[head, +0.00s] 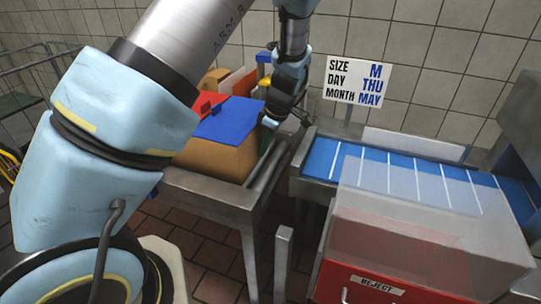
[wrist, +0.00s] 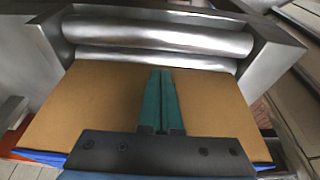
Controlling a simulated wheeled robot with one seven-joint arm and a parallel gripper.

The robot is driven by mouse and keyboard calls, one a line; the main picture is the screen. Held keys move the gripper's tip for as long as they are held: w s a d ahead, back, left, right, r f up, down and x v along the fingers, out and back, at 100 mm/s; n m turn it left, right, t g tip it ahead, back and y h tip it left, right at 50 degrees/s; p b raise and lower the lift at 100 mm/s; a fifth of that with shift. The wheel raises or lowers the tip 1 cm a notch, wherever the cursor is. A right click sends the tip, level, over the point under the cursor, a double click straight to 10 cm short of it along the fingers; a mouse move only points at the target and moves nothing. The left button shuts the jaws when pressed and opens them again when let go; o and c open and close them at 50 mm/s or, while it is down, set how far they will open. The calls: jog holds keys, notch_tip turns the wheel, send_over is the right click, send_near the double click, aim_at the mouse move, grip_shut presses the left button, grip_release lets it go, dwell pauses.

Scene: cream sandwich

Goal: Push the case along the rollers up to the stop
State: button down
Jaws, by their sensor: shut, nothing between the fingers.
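The case is a brown cardboard box (head: 222,153) with blue flaps on top, sitting on a metal roller bed at the left in the head view. Its plain brown side (wrist: 95,100) fills much of the wrist view. My gripper (head: 266,140) is at the right side of the case, pointing down. Its teal fingers (wrist: 160,75) are together and empty, in front of that side; I cannot tell whether they touch it. The rollers (wrist: 160,45) lie bare beyond the case's lower edge and show in the head view (head: 265,172). I cannot make out the stop.
Other boxes, with red (head: 205,103) and yellow parts, stand behind the case. To the right are a blue belt (head: 375,165) with white lines, a red reject bin (head: 365,285) with a clear cover, and a date sign (head: 357,82). A gap separates the roller bed from the belt.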

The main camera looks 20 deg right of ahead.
jog(key=w+a+b, duration=0.2)
jog(key=w+a, duration=0.6)
jog(key=w+a+b, duration=0.1)
jog(key=w+a, duration=0.7)
jog(key=a, duration=0.1)
jog(key=w+a+b, duration=0.2)
jog(key=w+a, duration=0.6)
jog(key=a, duration=0.1)
jog(key=shift+w+a+b, duration=0.15)
jog(key=shift+w+b, duration=0.15)
jog(key=shift+b, duration=0.05)
